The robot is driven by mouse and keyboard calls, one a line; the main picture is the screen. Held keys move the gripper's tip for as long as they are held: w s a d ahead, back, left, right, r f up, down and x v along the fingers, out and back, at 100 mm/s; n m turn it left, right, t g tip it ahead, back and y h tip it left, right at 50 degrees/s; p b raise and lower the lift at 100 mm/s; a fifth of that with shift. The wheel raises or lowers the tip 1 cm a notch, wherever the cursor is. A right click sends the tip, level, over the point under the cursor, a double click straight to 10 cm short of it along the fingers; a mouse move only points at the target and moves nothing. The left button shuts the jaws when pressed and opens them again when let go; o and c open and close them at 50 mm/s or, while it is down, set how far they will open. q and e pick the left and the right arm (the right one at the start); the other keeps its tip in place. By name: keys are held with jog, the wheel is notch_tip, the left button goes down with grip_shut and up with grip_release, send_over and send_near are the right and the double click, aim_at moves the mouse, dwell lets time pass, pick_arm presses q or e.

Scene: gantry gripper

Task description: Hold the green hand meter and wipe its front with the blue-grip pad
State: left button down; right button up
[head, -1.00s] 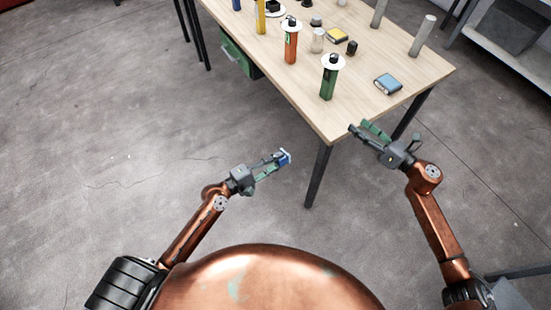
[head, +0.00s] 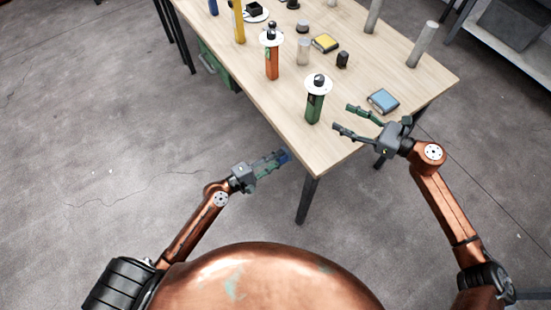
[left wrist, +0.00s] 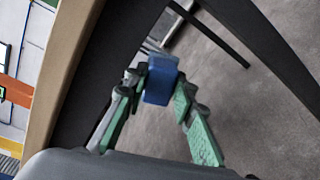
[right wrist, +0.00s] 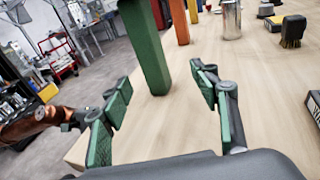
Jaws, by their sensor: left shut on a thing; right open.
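The green hand meter (head: 315,107) stands upright near the table's near corner, with a white disc and a dark knob on top. In the right wrist view its green body (right wrist: 146,50) rises ahead of the fingers, left of centre. My right gripper (head: 342,118) is open and empty over the table, just right of the meter, its fingers pointing at it. My left gripper (head: 279,158) is shut on the blue-grip pad (left wrist: 161,80), held off the table's near-left edge. The pad's wiping side is mostly hidden.
An orange meter (head: 272,64) and a yellow one (head: 239,26) stand farther back along the left edge. A blue box (head: 383,100) lies behind the right gripper. A metal cylinder (head: 303,52), a yellow box (head: 325,43) and a dark-knobbed brush (head: 343,60) stand behind the green meter.

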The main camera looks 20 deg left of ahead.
aim_at(320, 109)
pick_arm(q)
jog(key=shift+s+r, duration=0.1)
jog(key=shift+s, duration=0.05)
pick_arm(e)
jog(key=shift+a+r, duration=0.1)
jog(key=shift+a, duration=0.4)
jog(key=a, duration=0.2)
jog(key=a+r, duration=0.1)
jog(key=a, duration=0.1)
jog(key=shift+s, duration=0.4)
pick_arm(q)
jog(key=shift+s+a+f+b, duration=0.25)
jog(key=shift+a+f+b, duration=0.15)
jog(key=shift+f, duration=0.25)
pick_arm(e)
jog(key=w+a+f, duration=0.1)
jog(key=w+a, duration=0.1)
jog(key=a, duration=0.1)
jog(key=shift+w+f, duration=0.2)
jog(key=shift+f, duration=0.2)
jog(key=shift+a+r, duration=0.15)
jog(key=shift+a, duration=0.55)
jog(key=shift+w+a+b, duration=0.15)
jog(key=shift+a+b, duration=0.05)
jog(key=shift+b, duration=0.1)
pick_arm(q)
jog(key=shift+s+f, duration=0.15)
jog(key=shift+f, duration=0.1)
pick_arm(e)
jog(key=c, duration=1.3)
